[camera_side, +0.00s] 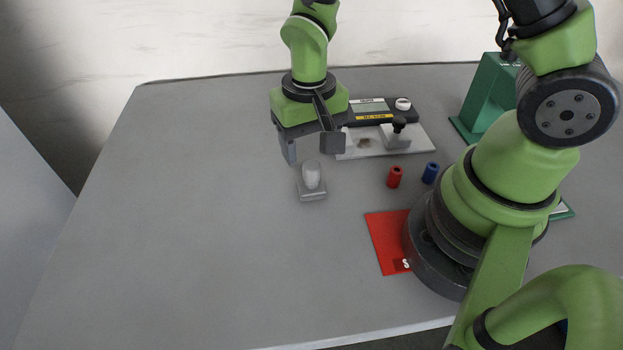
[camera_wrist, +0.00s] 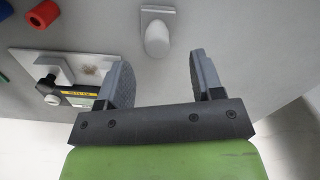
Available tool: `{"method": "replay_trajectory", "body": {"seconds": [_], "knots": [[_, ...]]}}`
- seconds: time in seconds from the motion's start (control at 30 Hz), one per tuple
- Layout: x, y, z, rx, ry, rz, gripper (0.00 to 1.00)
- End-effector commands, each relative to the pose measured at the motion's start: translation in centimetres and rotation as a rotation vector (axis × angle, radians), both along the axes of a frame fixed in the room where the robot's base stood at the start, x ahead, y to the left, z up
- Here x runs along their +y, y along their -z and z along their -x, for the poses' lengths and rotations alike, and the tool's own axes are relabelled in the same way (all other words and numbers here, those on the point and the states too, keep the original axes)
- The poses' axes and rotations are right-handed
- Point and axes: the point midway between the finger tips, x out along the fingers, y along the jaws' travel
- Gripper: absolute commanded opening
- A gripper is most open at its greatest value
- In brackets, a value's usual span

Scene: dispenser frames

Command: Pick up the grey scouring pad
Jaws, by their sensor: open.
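A small grey block with a pale rounded knob on top (camera_side: 312,193) stands on the grey table, left of centre, and seems to be the scouring pad. It also shows at the top of the wrist view (camera_wrist: 157,34), beyond and roughly between my fingertips. My gripper (camera_side: 312,150) is open and empty, pointing down just behind the pad and apart from it. In the wrist view the two fingers (camera_wrist: 161,68) are spread wide with bare table between them.
A white board with a dark-and-yellow device (camera_side: 372,113), a brown smudge and a clamp lies just right of my gripper. Red (camera_side: 395,177) and blue (camera_side: 431,173) cylinders stand to the right. A red mat (camera_side: 384,240) lies nearer; a green stand (camera_side: 489,97) is behind. The left table is clear.

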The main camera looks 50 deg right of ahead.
Motion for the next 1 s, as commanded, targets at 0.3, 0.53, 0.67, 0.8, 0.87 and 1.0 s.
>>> {"method": "replay_trajectory", "body": {"seconds": [0.3,0.53,0.67,0.8,0.87,1.0], "knots": [[-0.4,3.6,0.2,0.005,0.001,0.001,0.61],[-0.3,5.4,0.1,0.001,0.0,-0.003,0.61],[-0.3,5.5,0.1,-0.001,0.0,-0.003,0.61],[-0.3,5.4,0.1,-0.001,0.0,-0.003,0.49],[-0.3,5.4,0.1,0.0,0.0,-0.003,0.35],[-0.3,5.4,0.1,0.0,0.0,-0.003,0.06]]}}
